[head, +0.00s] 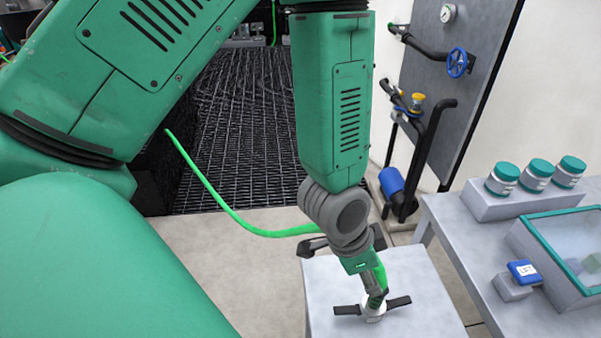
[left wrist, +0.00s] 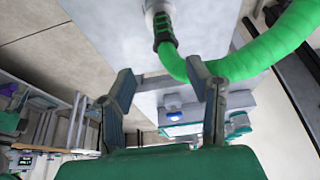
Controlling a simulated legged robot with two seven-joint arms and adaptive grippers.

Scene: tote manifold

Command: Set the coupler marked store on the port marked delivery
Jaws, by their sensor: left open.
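A pale coupler (head: 372,312) with two dark side bars stands on a white table (head: 420,275) in the head view. A green hose (head: 240,222) runs to it. The left wrist view shows part of the coupler (left wrist: 158,8) at the top edge, with a black ribbed collar and the hose (left wrist: 270,45). My left gripper (left wrist: 160,68) is open, with the coupler beyond its fingertips. The hose bends past the right finger; I cannot tell whether they touch. I cannot read any mark, so neither store nor delivery is identified. My right gripper is not in view.
A grey panel (head: 440,75) with a gauge (head: 448,13), blue handwheel (head: 457,62) and black pipes stands at the back right. A side table (head: 440,212) holds jars (head: 537,175), a blue-topped block (head: 523,272) and a teal-rimmed tote (head: 530,225). Dark grating lies behind.

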